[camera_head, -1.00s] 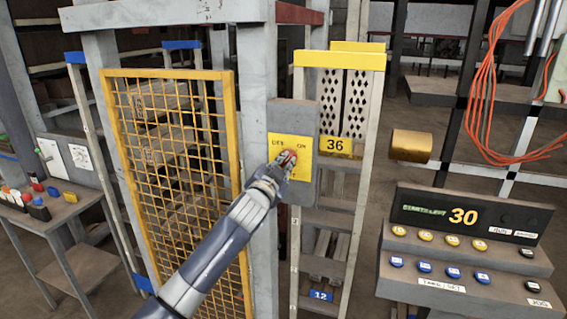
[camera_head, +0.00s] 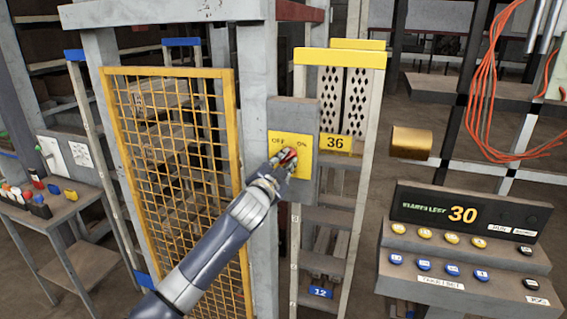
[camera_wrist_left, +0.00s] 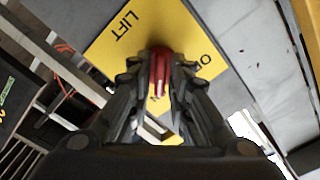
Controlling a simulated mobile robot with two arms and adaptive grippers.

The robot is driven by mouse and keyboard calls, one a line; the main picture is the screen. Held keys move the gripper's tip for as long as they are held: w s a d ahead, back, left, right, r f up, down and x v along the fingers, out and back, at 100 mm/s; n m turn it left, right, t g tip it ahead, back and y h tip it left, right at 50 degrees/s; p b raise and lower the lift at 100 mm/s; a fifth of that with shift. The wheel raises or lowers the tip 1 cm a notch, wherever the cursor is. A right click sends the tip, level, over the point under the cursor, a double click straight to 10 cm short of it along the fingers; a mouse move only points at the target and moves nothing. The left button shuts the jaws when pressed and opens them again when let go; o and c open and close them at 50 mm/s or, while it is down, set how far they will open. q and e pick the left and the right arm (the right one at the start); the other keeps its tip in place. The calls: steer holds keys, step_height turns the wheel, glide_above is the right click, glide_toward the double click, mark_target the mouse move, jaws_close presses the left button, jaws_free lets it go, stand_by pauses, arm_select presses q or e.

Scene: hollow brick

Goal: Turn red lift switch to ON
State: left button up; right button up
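The red lift switch (camera_head: 290,155) sits on a yellow plate (camera_head: 303,171) marked OFF at left and ON at right, fixed to a grey box on the post. My left gripper (camera_head: 287,160) is at the switch, its fingers on both sides of the red knob. In the left wrist view the red knob (camera_wrist_left: 160,68) sits between the fingers, which look closed on it. Its pale line runs down toward a partly hidden letter N; the fingers hide much of the plate, so the exact setting is unclear. My right gripper is not in view.
A yellow mesh gate (camera_head: 170,180) stands left of the post. A ladder-like frame (camera_head: 340,200) with a yellow top is just right of it. A button console (camera_head: 450,250) is at the lower right. A brass-coloured cylinder (camera_head: 411,144) is above the console.

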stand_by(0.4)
arm_select(q)
steer(key=v, duration=1.2)
